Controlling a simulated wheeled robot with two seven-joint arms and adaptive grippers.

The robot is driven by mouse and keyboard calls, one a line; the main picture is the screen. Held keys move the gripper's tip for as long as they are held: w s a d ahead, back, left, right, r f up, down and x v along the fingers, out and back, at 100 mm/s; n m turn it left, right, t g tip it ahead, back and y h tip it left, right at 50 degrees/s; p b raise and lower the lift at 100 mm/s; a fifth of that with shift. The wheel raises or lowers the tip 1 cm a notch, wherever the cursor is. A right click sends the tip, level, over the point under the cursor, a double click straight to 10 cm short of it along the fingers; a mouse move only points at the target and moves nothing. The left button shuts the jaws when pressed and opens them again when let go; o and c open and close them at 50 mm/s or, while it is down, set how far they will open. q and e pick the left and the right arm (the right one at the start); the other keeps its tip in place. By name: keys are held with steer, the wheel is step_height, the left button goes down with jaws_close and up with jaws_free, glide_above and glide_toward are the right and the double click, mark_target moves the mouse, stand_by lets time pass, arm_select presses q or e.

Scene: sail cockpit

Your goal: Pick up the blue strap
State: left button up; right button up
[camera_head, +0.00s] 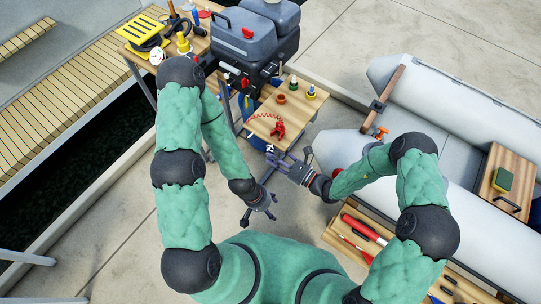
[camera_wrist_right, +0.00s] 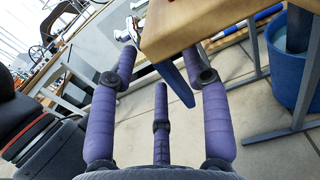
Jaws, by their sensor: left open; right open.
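A dark blue strap (camera_wrist_right: 176,84) hangs down from the edge of the small wooden table (camera_wrist_right: 205,20) in the right wrist view. My right gripper (camera_wrist_right: 160,66) is open around it, its purple-grey fingers spread on both sides and below. I cannot tell whether any finger touches the strap. In the head view my right gripper (camera_head: 279,166) is at the table's front edge, and the strap is hardly visible there. My left gripper (camera_head: 259,212) is open and empty, lower and nearer to me, over the bare floor.
The table holds a red coiled cord (camera_head: 278,129) and small bottles (camera_head: 293,83). A grey outboard motor (camera_head: 248,40) stands behind it. A blue bucket (camera_wrist_right: 292,70) is below the table. A tool crate (camera_head: 335,233) and a grey inflatable boat (camera_head: 470,225) lie to the right.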

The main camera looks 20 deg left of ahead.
steer(key=shift+x, duration=1.2)
jaws_close()
steer(key=shift+s, duration=0.1)
